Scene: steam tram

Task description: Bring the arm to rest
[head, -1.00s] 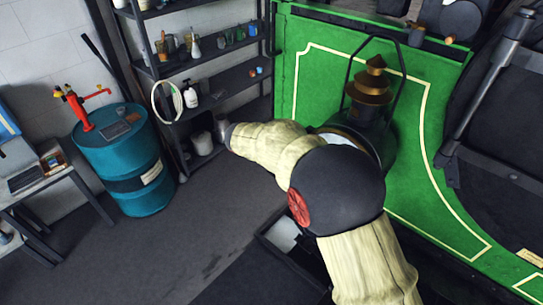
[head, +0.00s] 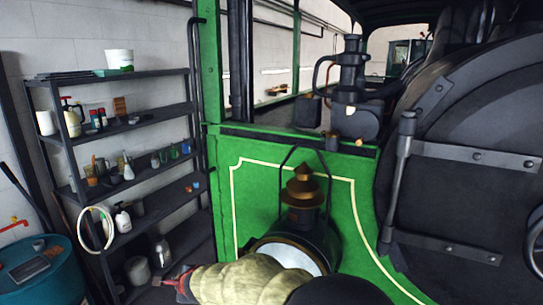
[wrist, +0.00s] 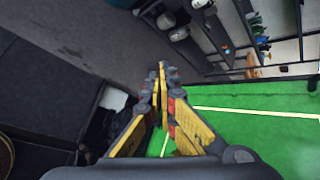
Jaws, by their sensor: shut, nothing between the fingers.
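My arm in its pale cloth cover crosses the bottom of the head view, reaching left in front of the steam tram's lamp. I see no contact with the panel.
The green tram front (head: 345,180) carries a large lamp with a brass top (head: 303,190). A dark shelf rack (head: 128,128) with bottles and jars stands at left, with a blue drum (head: 45,275) before it. Floor between rack and tram looks clear.

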